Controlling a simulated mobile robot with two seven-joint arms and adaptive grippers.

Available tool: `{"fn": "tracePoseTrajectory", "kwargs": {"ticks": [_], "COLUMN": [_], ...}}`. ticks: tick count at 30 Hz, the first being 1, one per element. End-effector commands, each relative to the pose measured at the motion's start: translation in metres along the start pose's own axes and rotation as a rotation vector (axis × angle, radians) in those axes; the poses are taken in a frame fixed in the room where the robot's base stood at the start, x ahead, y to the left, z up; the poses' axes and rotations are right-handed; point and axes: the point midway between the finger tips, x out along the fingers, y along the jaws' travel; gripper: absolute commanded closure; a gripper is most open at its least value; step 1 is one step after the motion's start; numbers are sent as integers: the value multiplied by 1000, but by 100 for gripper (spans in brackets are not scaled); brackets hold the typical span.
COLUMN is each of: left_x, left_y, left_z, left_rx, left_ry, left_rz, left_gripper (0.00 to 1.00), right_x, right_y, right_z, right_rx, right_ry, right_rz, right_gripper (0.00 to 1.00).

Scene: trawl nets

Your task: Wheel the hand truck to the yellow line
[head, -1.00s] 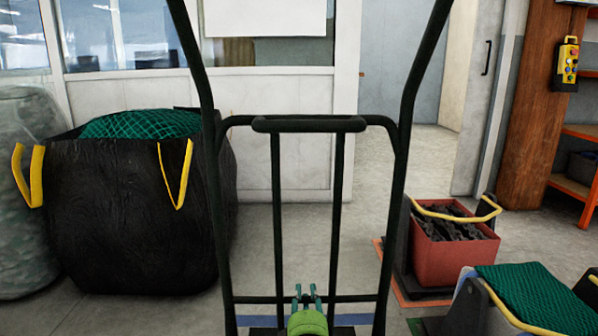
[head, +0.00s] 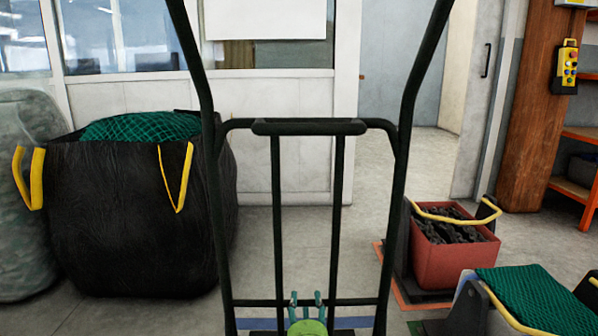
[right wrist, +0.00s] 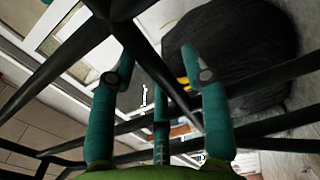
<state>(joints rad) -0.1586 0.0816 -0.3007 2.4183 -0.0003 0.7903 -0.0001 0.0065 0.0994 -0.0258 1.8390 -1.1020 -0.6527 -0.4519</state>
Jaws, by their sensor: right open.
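The hand truck (head: 310,127) stands upright straight ahead in the head view, a dark tubular frame with two tall side rails and a crossbar. Its foot is cut off by the bottom edge. My right gripper (head: 306,298), green with teal fingers, is low in the middle of the head view, between the side rails. In the right wrist view its fingers (right wrist: 158,75) are spread apart, with dark bars of the hand truck close around them. It holds nothing that I can make out. My left gripper is out of view. No yellow line shows on the floor.
A large black bag (head: 130,225) with yellow straps and green netting stands at left. A red crate (head: 450,262) and a green net (head: 535,300) are at right. A blue floor stripe (head: 352,322) lies behind the truck. Open floor leads back toward the doorway.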

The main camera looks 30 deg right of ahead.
Motion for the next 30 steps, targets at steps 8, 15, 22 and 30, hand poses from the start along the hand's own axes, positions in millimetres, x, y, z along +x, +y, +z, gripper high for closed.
{"fn": "tracePoseTrajectory", "kwargs": {"ticks": [8, 15, 22, 30], "left_x": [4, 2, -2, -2], "left_y": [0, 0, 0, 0], "left_z": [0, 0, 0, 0], "left_rx": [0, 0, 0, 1], "left_ry": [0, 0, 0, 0], "left_rz": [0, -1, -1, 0], "left_gripper": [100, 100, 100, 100], "right_x": [-45, -81, -105, -107], "right_y": [-3, -3, -2, -1], "right_z": [0, 0, 0, 0], "right_rx": [2, 2, 1, 1], "right_ry": [0, 0, 0, 0], "right_rz": [-8, -7, -4, -3], "right_gripper": [53, 53, 53, 53]}}
